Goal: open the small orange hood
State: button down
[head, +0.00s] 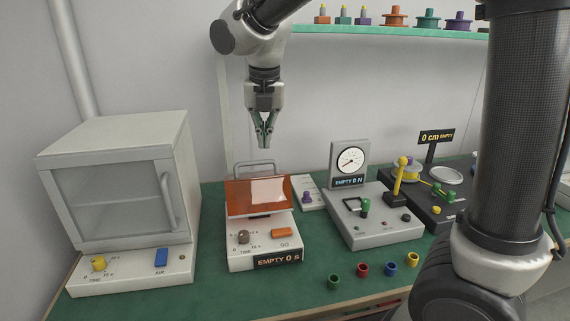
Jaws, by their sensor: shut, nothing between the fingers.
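The small orange hood (240,197) is a see-through orange cover on a white device (244,256) on the green table. A grey bar handle (255,166) rises at its top back edge. The hood appears to be down over the device; a pale patch shows on or through it. My gripper (266,145) hangs above the hood, pointing down, apart from the handle. Its fingers are shut and hold nothing.
A large white cabinet (119,130) with a glass door stands close on the left. A gauge device (375,220) stands on the right, with a dark spool device (430,190) beyond. Several small coloured rings, one green (334,282), lie in front. A shelf (390,32) is above right.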

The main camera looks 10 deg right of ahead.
aim_at(265, 176)
jog(key=f, duration=0.3)
jog(key=w+f+n, duration=0.1)
jog(key=f, duration=0.2)
jog(key=w+f+n, duration=0.1)
jog(key=f, duration=0.2)
jog(key=shift+w+f, duration=0.15)
jog(key=shift+f, duration=0.25)
